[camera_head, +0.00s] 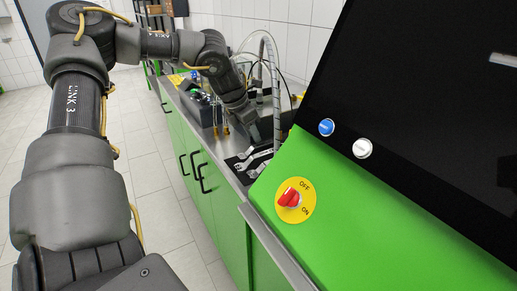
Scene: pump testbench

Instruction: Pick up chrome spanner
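My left gripper (258,132) reaches down over the metal worktop from the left arm. Its fingertips are small and dark in the picture, and I cannot tell if they are open or shut. Silvery spanner-like tools (249,160) lie flat on a dark patch of the worktop, just below and in front of the gripper. One of them is probably the chrome spanner, but they are too small to tell apart. I see no tool lifted. My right gripper is not in view.
The steel worktop (203,115) sits on green cabinets (230,232) with black handles. A flexible metal hose (276,88) rises behind the gripper. A green console (345,215) with a red switch (289,197) and a black panel (425,100) blocks the right. Yellow-handled tools stand left of the gripper.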

